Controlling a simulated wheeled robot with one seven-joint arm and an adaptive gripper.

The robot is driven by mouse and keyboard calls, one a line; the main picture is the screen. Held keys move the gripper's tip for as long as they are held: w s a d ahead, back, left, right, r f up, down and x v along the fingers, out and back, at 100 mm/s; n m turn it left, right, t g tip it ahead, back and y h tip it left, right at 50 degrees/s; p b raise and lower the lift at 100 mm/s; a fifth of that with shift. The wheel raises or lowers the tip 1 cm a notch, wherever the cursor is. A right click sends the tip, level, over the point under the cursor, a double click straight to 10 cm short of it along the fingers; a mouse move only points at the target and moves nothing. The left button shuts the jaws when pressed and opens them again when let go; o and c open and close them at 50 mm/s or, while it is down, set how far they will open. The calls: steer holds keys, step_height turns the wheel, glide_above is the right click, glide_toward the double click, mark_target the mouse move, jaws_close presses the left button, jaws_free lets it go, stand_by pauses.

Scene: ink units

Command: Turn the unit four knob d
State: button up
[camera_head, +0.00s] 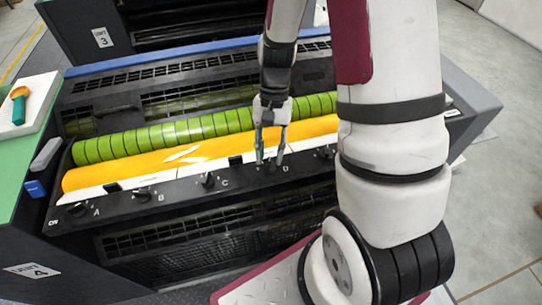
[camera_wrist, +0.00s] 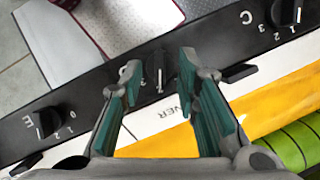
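Unit four knob D (camera_wrist: 155,72) is a small black knob on the black control panel. In the wrist view it shows in the gap between my fingertips. My gripper (camera_wrist: 158,65) is open, with one green-padded finger on each side of the knob. I cannot tell whether either finger touches it. In the head view my gripper (camera_head: 270,160) points down at the panel beside the letter D, and its fingers largely hide the knob.
Knob A (camera_head: 77,209), knob B (camera_head: 142,195) and knob C (camera_head: 208,179) line the panel to the left. Knob E (camera_wrist: 42,122) shows in the wrist view. A yellow roller (camera_head: 130,172) and a green roller (camera_head: 165,133) lie behind. A UNIT 4 label (camera_head: 32,271) is at lower left.

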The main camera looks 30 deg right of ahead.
steer(key=shift+x, duration=0.85)
steer(key=shift+c, duration=0.3)
jaws_close()
steer(key=shift+n, duration=0.3)
steer(key=n+h, duration=0.1)
steer(key=n, duration=0.3)
steer(key=shift+a+g+h+p, duration=0.15)
steer(key=shift+g+h+p, duration=0.15)
steer(key=shift+g+h, duration=0.1)
steer(key=n+h, duration=0.1)
steer(key=n, duration=0.4)
steer(key=shift+s+a+h+p, duration=0.1)
steer(key=shift+h+p, duration=0.2)
steer(key=shift+h, duration=0.1)
